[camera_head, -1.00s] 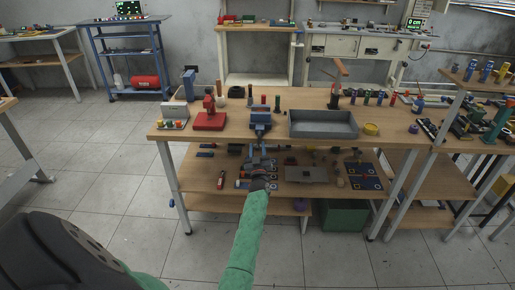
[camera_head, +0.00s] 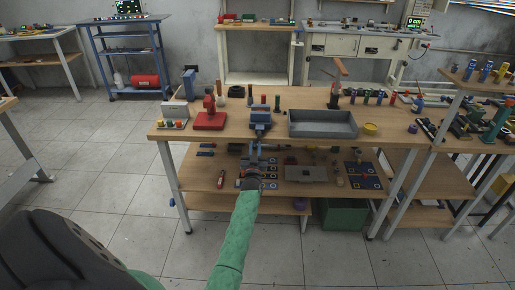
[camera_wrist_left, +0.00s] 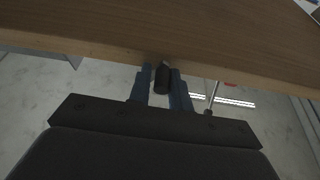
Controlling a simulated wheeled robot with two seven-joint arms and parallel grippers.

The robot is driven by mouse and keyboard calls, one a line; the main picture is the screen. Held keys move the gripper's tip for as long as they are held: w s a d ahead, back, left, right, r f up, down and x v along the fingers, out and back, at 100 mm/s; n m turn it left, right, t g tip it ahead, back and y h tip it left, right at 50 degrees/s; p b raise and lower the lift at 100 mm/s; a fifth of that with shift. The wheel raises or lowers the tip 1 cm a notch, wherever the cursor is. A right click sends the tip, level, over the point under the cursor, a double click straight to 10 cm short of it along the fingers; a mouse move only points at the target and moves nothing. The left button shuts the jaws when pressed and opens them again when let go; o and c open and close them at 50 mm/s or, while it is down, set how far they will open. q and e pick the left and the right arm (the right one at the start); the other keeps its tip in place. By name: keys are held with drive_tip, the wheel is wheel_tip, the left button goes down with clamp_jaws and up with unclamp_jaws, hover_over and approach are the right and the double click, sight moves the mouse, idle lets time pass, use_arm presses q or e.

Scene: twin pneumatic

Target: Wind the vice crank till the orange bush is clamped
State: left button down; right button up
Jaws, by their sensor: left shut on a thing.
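The blue vice (camera_head: 261,119) stands at the front edge of the wooden bench, left of the grey tray. My left gripper (camera_head: 250,182) is in front of and below the vice, beyond the bench edge. In the left wrist view my left gripper (camera_wrist_left: 163,88) is shut on a dark cylindrical handle (camera_wrist_left: 162,79), the crank's grip, just off the bench edge. The rest of the crank is hidden or too small to make out. I cannot make out the orange bush or whether the vice jaws touch it. My right gripper is not in view.
The bench top (camera_head: 240,125) carries a red press (camera_head: 210,119) left of the vice and a grey tray (camera_head: 323,124) to its right. A lower shelf (camera_head: 210,178) with several parts lies behind my left gripper. The floor in front is clear.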

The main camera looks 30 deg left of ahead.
use_arm(q)
drive_tip(key=shift+s+a+r+m+h, duration=0.15)
drive_tip(key=shift+a+r+m+h, duration=0.2)
drive_tip(key=shift+m, duration=0.65)
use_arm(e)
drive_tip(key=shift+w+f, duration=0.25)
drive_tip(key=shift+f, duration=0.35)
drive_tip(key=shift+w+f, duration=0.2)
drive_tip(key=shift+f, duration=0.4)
use_arm(q)
drive_tip(key=shift+a+r+t, duration=0.1)
drive_tip(key=shift+t, duration=0.2)
drive_tip(key=c, duration=1.4)
unclamp_jaws()
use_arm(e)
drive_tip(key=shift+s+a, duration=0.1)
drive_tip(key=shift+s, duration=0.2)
use_arm(q)
drive_tip(key=shift+f, duration=0.2)
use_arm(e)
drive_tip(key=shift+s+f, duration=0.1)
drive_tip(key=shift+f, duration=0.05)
